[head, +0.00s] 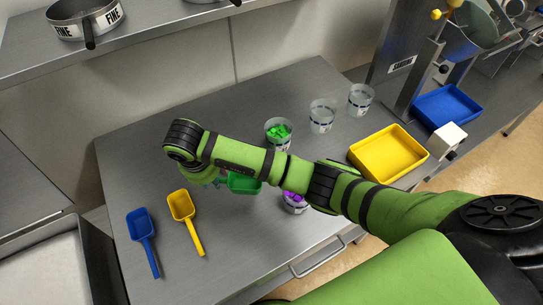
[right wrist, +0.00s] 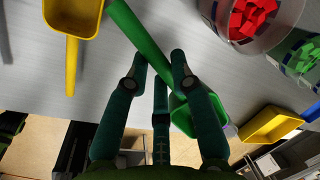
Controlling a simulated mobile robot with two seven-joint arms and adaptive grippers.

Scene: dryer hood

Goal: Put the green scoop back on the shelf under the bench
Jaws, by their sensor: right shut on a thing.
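The green scoop (head: 243,184) shows partly beneath my right arm in the head view, over the steel bench top (head: 130,175). In the right wrist view its green handle (right wrist: 138,35) runs between my right gripper's fingers (right wrist: 158,62), with its bowl (right wrist: 192,112) toward the lower right. My right gripper (head: 212,180) is shut on the handle; my wrist hides much of the grip in the head view. I cannot tell whether the scoop still touches the bench. My left gripper is not in view. I cannot make out the shelf under the bench.
A blue scoop (head: 143,240) and a yellow scoop (head: 186,218) lie left of my right gripper. Cups with green cubes (head: 278,133) and purple cubes (head: 295,203) stand close to my arm. A yellow tray (head: 388,155) is at right. A handle (head: 318,258) sticks out at the bench front.

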